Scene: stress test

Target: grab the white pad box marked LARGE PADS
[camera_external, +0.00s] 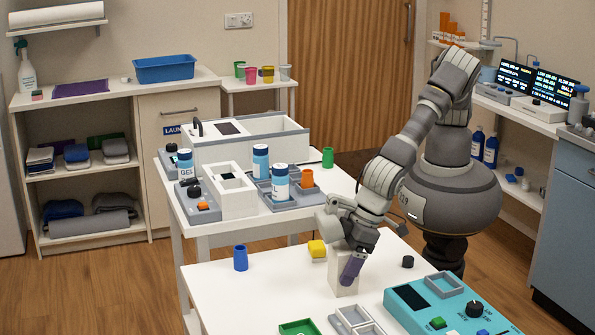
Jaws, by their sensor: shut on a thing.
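A white upright box (338,285) stands on the near white table, right of the yellow block. No lettering is readable on it from here, so the LARGE PADS marking cannot be confirmed. My gripper (348,272) reaches down onto this box and is shut on it. One dark purple-grey finger lies across the box's front right face; the other finger is hidden behind the box and the wrist. The box's base appears at or very near the table top.
A yellow block (317,249), a blue cup (240,258) and a black knob (408,262) stand around the box. In front are grey trays (353,317), a green tray (299,328) and a teal device (440,308). The table's left front is clear.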

